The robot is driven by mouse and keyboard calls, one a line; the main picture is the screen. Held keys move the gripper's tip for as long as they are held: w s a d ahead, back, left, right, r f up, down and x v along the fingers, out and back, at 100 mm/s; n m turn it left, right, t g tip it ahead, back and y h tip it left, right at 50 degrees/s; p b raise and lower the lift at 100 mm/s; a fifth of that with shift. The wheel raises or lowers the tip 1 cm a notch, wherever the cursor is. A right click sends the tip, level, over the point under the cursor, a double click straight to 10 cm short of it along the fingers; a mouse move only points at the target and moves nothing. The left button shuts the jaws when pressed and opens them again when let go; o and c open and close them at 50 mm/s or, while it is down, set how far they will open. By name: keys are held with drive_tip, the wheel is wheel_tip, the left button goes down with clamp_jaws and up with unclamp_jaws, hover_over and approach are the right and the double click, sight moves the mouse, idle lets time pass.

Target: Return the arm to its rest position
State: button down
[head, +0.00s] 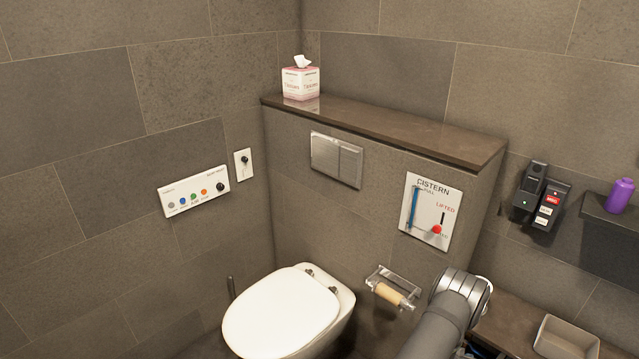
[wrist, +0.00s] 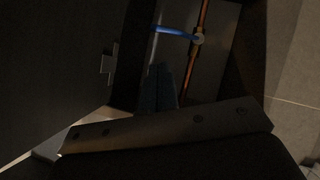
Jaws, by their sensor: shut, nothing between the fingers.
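My arm (head: 447,318) rises from the bottom edge of the head view, right of the toilet and in front of the ledge. Its bend is just right of the paper roll holder. My gripper is hidden in the head view. In the dark wrist view, its narrow fingers (wrist: 162,90) show near the middle, close together and with nothing seen between them. Beyond the fingertips are a copper-coloured pipe (wrist: 200,50) and a blue strip (wrist: 173,30). I cannot tell whether the fingers touch anything there.
A metal strip with screws (wrist: 160,128) crosses the wrist view below the fingers. The head view shows the toilet (head: 281,312), roll holder (head: 391,290), cistern panel (head: 430,212), tissue box (head: 300,83), black wall units (head: 541,197), purple bottle (head: 620,194) and grey bin (head: 566,340).

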sight(479, 354)
drive_tip(key=x, duration=0.9)
drive_tip(key=shift+w+d+f, duration=0.15)
drive_tip(key=shift+d+f, duration=0.05)
drive_tip(key=shift+d, duration=0.1)
drive_tip(key=shift+w+a+r+n+g+h, duration=0.15)
drive_tip(key=shift+w+a+r+n+h, duration=0.2)
drive_tip(key=shift+w+r, duration=0.3)
drive_tip(key=shift+w+a+r+n+g+h, duration=0.15)
drive_tip(key=shift+w+a+r, duration=0.35)
drive_tip(key=shift+r, duration=0.25)
drive_tip(key=c, duration=2.2)
unclamp_jaws()
